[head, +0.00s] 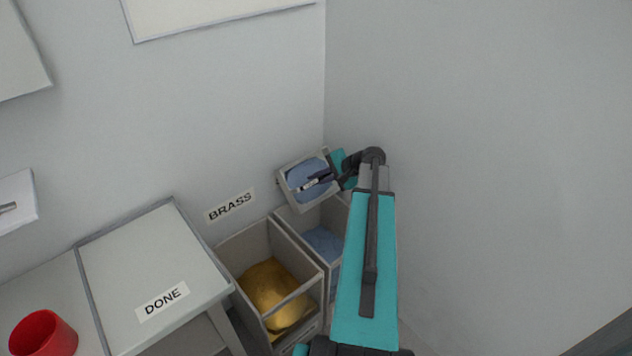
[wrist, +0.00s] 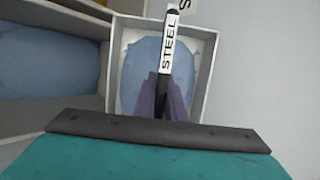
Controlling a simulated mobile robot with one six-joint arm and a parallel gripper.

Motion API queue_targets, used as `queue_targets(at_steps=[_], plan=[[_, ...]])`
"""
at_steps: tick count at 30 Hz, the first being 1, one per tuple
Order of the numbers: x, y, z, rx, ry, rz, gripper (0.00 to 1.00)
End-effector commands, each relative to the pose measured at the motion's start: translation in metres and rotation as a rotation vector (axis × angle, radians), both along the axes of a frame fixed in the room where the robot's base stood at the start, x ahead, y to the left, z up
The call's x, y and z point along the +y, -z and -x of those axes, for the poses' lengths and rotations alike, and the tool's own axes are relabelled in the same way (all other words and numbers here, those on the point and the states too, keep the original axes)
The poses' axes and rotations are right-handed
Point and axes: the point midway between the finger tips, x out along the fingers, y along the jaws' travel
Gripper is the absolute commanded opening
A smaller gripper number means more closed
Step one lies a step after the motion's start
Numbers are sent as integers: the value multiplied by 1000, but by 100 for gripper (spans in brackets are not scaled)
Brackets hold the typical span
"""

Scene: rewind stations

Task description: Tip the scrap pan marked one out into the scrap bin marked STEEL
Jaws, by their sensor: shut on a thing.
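My gripper (head: 322,178) is shut on the dark handle (wrist: 162,104) of a small grey pan (head: 286,193). A white label on that handle reads STEEL; no mark "one" shows. In the wrist view the pan (wrist: 204,80) lies just beyond the fingers, with blue-grey scrap (wrist: 140,68) still in it. In the head view the pan is raised and looks tilted, its open side facing the camera. A grey bin (head: 308,222) with blue-grey scrap (head: 325,243) stands below it, partly hidden by my arm. No label shows on this bin.
A bin (head: 250,240) with brass-coloured scrap stands to the left, under a BRASS sign (head: 230,205). Further left is a grey table with a DONE label (head: 162,301) and a red cup (head: 44,335).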

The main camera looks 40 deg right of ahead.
Motion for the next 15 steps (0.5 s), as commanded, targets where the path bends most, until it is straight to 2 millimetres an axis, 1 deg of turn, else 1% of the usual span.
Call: queue_targets(at_steps=[15], plan=[[1, 6, 8, -97, 1, 6, 0]])
